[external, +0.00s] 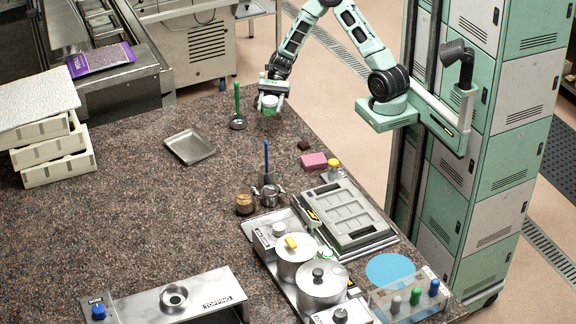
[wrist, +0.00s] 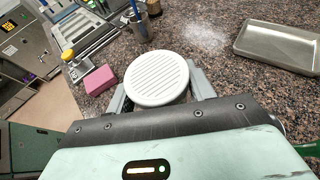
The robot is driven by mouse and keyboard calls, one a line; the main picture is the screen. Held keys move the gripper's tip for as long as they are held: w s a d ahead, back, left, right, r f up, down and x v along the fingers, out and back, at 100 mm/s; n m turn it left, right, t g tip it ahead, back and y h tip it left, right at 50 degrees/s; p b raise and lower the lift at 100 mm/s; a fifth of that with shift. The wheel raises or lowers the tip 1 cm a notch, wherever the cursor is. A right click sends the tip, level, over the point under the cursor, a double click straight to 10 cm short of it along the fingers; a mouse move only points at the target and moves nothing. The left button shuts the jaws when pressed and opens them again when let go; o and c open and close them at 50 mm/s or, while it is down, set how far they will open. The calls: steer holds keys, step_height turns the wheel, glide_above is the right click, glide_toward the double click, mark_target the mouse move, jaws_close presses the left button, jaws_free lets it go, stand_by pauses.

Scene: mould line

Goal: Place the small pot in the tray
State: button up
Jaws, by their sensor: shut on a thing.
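The small pot (external: 269,106) has a white top and a green band. In the wrist view its ridged round white lid (wrist: 157,78) faces the camera and hides its body. My gripper (external: 271,101) is shut on it near the table's far edge, with one finger on each side; the fingers also show in the wrist view (wrist: 161,92). I cannot tell whether the pot's base touches the table. The tray (external: 190,147) is a shallow, empty metal one lying flat, left of and nearer the camera than my gripper. It is at the upper right of the wrist view (wrist: 282,47).
A green-handled ladle (external: 238,121) stands between gripper and tray. A pink block (external: 314,161), a cup with a blue-handled tool (external: 266,177) and two lidded steel pots (external: 321,287) are nearer. The speckled table (external: 130,215) is clear around the tray.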

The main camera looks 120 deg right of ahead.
step_height(320, 180, up, 7)
steer(key=shift+r, duration=0.1)
steer(key=w+d+f+m+t+h+p, duration=0.1)
steer(key=w+f+m+t+h, duration=0.1)
steer(key=w+f, duration=0.35)
step_height(320, 180, up, 5)
steer(key=m+t+h+p, duration=0.2)
steer(key=m+h+p, duration=0.1)
steer(key=m+h, duration=1.15)
glide_above(196, 146)
steer(key=shift+n, duration=0.35)
step_height(196, 146, down, 14)
steer(key=shift+a+p, duration=0.1)
steer(key=shift+p, duration=1.05)
steer(key=shift+f+h, duration=0.25)
steer(key=shift+f, duration=0.1)
steer(key=shift+f+b, duration=0.35)
steer(key=shift+b, duration=0.2)
